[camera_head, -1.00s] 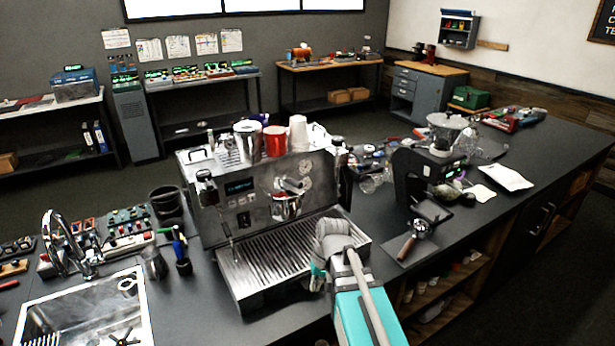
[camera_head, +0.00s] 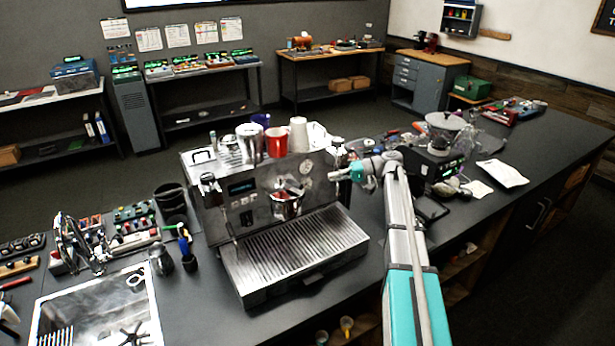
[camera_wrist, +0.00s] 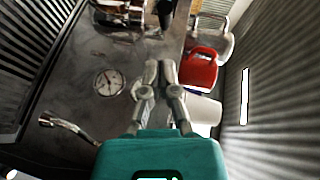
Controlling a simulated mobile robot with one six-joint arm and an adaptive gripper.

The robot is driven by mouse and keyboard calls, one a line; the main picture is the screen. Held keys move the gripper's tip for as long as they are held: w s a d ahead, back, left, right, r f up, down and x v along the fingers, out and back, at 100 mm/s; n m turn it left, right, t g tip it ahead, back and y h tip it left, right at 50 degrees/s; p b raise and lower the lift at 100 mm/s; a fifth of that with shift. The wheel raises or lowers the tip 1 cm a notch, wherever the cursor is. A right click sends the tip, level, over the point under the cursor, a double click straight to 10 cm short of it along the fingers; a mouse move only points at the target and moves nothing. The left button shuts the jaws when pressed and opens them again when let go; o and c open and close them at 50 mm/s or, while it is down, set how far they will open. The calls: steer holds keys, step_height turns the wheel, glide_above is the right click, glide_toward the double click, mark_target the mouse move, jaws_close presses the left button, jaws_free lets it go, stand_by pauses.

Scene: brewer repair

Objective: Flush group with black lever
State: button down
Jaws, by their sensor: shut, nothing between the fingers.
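The espresso machine (camera_head: 250,190) stands on the dark counter, with its metal group (camera_head: 286,203) at the middle of its front. In the wrist view part of the group shows at the top left (camera_wrist: 120,8). A black handle-like part (camera_wrist: 166,12), which may be the black lever, shows at the top edge of the wrist view; I cannot clearly pick it out in the head view. My gripper (camera_head: 333,176) is shut and empty at the right of the machine's front. In the wrist view its fingertips (camera_wrist: 160,66) point toward the black part, apart from it.
A round gauge (camera_wrist: 108,82) and a steam wand (camera_wrist: 68,126) are left of my fingers in the wrist view. A red cup (camera_head: 276,141) stands on the machine top among other cups. The drip tray (camera_head: 295,252) is clear. A grinder (camera_head: 440,165) stands to the right.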

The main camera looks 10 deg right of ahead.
steer(key=shift+w+d+r, duration=0.2)
steer(key=shift+d+r, duration=0.1)
steer(key=shift+r, duration=0.05)
steer(key=shift+a, duration=0.1)
steer(key=b, duration=0.2)
glide_toward(290, 183)
steer(key=shift+w+f+x, duration=0.1)
steer(key=shift+w+x, duration=0.1)
steer(key=shift+x, duration=1.05)
steer(key=shift+w+f+x, duration=0.15)
steer(key=shift+w+x, duration=0.05)
steer(key=shift+x, duration=1.1)
steer(key=shift+d, duration=0.2)
